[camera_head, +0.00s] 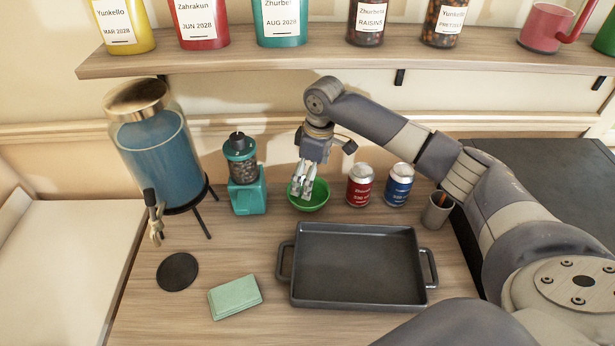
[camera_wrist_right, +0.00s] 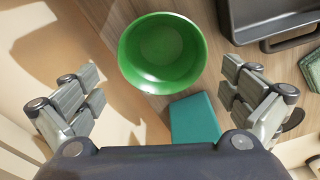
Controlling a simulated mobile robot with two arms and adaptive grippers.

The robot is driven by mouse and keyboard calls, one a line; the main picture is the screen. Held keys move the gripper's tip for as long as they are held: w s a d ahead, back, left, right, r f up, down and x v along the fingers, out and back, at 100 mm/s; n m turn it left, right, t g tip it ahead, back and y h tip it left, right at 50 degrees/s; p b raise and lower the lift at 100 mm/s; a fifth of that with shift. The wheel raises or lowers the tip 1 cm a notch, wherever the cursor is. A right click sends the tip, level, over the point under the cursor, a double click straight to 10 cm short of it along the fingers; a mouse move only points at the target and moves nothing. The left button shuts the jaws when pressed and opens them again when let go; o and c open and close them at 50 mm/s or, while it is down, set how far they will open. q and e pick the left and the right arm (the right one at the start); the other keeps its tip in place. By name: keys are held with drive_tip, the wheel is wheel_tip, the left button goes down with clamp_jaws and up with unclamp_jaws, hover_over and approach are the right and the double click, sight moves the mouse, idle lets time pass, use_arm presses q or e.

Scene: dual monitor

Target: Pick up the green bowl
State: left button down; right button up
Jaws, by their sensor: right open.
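The green bowl (camera_head: 309,194) stands upright on the wooden counter, behind the dark tray and left of the red can. My right gripper (camera_head: 304,190) reaches down over it from behind, its fingers in front of part of the bowl. In the right wrist view the empty green bowl (camera_wrist_right: 162,52) lies ahead of the fingers. There my right gripper (camera_wrist_right: 165,95) is open wide, with nothing between its fingertips and the bowl just beyond them. I cannot tell from the pictures whether a finger touches the rim. My left gripper is not in view.
A teal grinder (camera_head: 243,180) stands close left of the bowl. A red can (camera_head: 360,186) and a blue can (camera_head: 398,186) stand to its right. The dark tray (camera_head: 355,265) lies in front. A drink dispenser (camera_head: 158,150) stands at left. A shelf (camera_head: 330,62) with jars runs above.

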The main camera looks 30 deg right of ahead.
sight(309, 202)
drive_tip(key=shift+s+a+f+p, duration=0.1)
drive_tip(key=shift+f+p, duration=0.1)
drive_tip(key=shift+f, duration=0.35)
drive_tip(key=shift+s+a+f+p, duration=0.1)
drive_tip(key=shift+f+p, duration=0.05)
drive_tip(key=shift+f, duration=0.4)
wheel_tip(309, 202, down, 4)
drive_tip(key=shift+w+r+p, duration=0.1)
drive_tip(key=shift+w+p, duration=0.05)
drive_tip(key=shift+p, duration=0.3)
drive_tip(key=shift+f, duration=0.5)
drive_tip(key=c, duration=1)
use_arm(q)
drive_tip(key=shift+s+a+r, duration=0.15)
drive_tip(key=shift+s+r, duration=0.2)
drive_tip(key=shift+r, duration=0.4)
use_arm(e)
drive_tip(key=shift+w, duration=0.1)
